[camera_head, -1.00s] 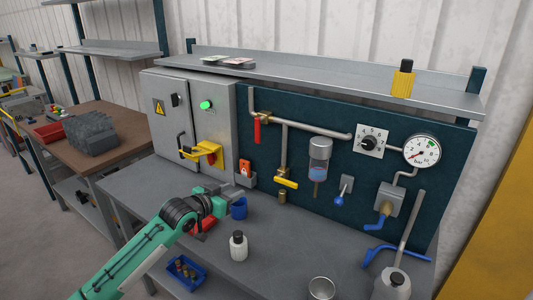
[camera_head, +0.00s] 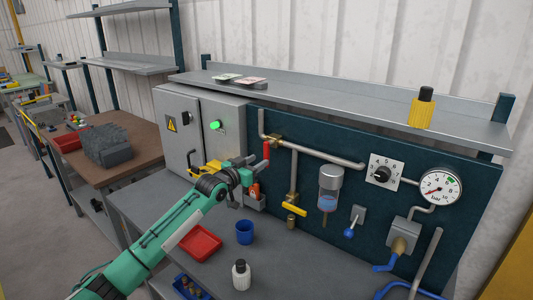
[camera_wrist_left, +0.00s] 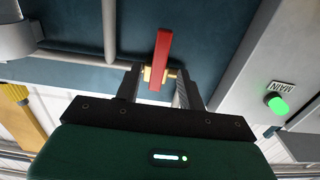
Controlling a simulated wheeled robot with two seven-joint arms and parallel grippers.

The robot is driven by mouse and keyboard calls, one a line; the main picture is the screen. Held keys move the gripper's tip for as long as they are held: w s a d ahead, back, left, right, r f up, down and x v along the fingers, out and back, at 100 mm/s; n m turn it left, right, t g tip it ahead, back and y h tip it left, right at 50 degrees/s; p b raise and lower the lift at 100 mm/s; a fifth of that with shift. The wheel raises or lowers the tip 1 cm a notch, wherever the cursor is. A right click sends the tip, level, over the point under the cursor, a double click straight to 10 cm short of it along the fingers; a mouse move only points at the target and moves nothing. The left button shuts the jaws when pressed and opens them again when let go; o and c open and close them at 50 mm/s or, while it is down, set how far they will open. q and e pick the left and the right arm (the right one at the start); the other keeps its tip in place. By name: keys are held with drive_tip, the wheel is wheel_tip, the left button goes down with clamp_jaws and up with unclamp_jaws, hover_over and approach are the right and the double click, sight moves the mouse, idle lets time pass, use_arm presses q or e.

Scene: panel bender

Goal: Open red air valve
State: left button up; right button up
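The red air valve handle (camera_head: 266,151) hangs straight down from its brass valve body (camera_head: 276,140) on the pipe at the left of the dark panel. My left gripper (camera_head: 262,165) is at the handle. In the left wrist view, the red handle (camera_wrist_left: 161,58) and a brass part (camera_wrist_left: 158,75) show between the two fingers of my left gripper (camera_wrist_left: 156,88). The fingers stand apart with gaps at their sides, and part of the handle's near side may be hidden. My right gripper is not in view.
A grey control cabinet (camera_head: 230,122) with a green lamp stands left of the valve. A yellow-handled valve (camera_head: 294,210) and a filter bowl (camera_head: 329,190) are to the right. A red tray (camera_head: 200,243), blue cup (camera_head: 245,232) and white bottle (camera_head: 241,276) stand on the bench below.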

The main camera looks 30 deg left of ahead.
sight(265, 157)
use_arm(q)
drive_tip(key=w, duration=0.2)
drive_tip(key=w+p, duration=0.1)
drive_tip(key=w, duration=0.1)
drive_tip(key=shift+w+d, duration=0.2)
drive_tip(key=shift+w, duration=0.65)
clamp_jaws()
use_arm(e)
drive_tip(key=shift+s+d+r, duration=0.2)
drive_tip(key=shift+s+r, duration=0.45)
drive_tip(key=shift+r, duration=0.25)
